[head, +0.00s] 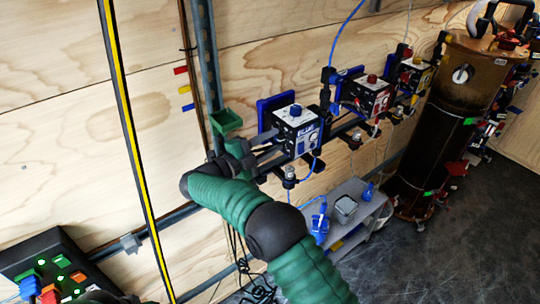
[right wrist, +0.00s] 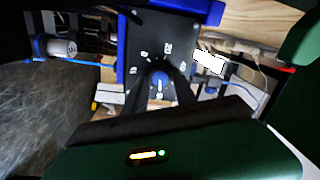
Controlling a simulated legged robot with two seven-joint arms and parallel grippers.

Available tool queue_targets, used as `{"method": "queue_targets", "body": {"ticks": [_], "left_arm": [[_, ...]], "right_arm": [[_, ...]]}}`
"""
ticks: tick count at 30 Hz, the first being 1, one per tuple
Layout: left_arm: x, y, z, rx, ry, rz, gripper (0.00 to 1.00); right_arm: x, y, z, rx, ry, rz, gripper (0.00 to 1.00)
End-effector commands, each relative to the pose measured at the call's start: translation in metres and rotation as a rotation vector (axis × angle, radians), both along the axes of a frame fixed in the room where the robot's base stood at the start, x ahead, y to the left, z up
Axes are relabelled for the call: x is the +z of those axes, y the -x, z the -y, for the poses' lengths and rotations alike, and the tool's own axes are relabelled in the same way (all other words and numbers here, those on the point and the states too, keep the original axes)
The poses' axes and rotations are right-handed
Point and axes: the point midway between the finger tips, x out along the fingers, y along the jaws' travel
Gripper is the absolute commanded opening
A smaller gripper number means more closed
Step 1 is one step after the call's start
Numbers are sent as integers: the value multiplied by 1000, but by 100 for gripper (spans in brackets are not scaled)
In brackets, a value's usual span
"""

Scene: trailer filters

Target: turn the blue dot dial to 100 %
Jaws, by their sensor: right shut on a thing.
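The blue dot dial (right wrist: 159,84) shows in the right wrist view as a blue knob with a white pointer line, on a dark panel (right wrist: 165,30) with white printed marks that are too small to read surely. My right gripper (right wrist: 160,80) has its two dark fingers on either side of the dial and is shut on it. In the head view my right gripper (head: 278,144) reaches the left side of the box labelled blue (head: 300,137), and its fingertips and the dial are hidden there. My left gripper is not clearly seen.
A red-knobbed box (head: 370,97) and a yellow one (head: 415,76) stand along the rail to the right. A brown cylinder (head: 440,120) stands at right. A green funnel-like holder (head: 227,121) is above my right wrist. A grey shelf (head: 365,215) is below.

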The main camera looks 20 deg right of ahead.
Motion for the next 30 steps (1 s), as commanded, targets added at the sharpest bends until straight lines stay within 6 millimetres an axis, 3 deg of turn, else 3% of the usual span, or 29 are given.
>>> {"method": "queue_targets", "body": {"ticks": [1, 15, 21, 30], "left_arm": [[-19, 0, 0, 0, 0, 0, 0], [-101, 0, 0, 0, 0, 0, 0], [-127, 0, 1, 0, 0, 0, 0], [-151, 0, 1, 0, 0, 0, 0]], "right_arm": [[-8, -1, 3, -1, -13, 48, 0], [-9, -1, 3, 1, -165, 468, 0], [-7, -2, 3, 1, -226, 635, 0], [-5, -2, 3, 1, -294, 823, 0]]}}
